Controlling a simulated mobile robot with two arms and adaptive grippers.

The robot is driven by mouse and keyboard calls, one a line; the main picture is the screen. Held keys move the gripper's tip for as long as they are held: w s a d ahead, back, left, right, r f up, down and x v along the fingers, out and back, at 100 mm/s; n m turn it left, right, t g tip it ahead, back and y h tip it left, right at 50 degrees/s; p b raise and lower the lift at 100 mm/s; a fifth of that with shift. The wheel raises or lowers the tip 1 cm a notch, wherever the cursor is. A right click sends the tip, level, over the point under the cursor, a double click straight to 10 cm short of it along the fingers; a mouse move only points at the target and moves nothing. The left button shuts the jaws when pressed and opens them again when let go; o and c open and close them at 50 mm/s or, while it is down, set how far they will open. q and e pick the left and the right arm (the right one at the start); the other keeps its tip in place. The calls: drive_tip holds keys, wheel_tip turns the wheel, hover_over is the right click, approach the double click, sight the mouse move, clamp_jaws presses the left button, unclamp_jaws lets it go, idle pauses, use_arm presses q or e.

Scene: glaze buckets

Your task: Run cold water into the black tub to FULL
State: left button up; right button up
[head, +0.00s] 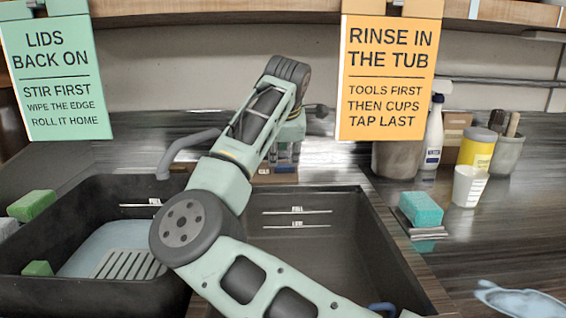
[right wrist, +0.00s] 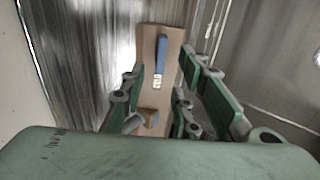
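A dark tub (head: 340,255) with FULL and LOW lines on its back wall lies right of centre; its visible floor looks dark, and I cannot tell whether it holds water. A blacker basin (head: 95,188) lies left of it. The grey spout (head: 185,148) ends over the left basin. My right arm hides the middle of both. My right gripper (head: 285,152) is partly hidden behind my arm, near a tan base behind the basins. In the right wrist view its fingers (right wrist: 155,108) are open near a tan panel (right wrist: 148,88) with a blue lever (right wrist: 161,58). Contact is unclear. My left gripper is not in view.
At right stand a teal sponge (head: 421,208), a white cup (head: 469,186), a yellow tub (head: 478,148) and a spray bottle (head: 433,138). Two signs hang above.

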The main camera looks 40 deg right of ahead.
sight(284, 166)
drive_tip(key=x, duration=0.6)
drive_tip(key=shift+d+f, duration=0.15)
drive_tip(key=shift+f, duration=0.1)
clamp_jaws()
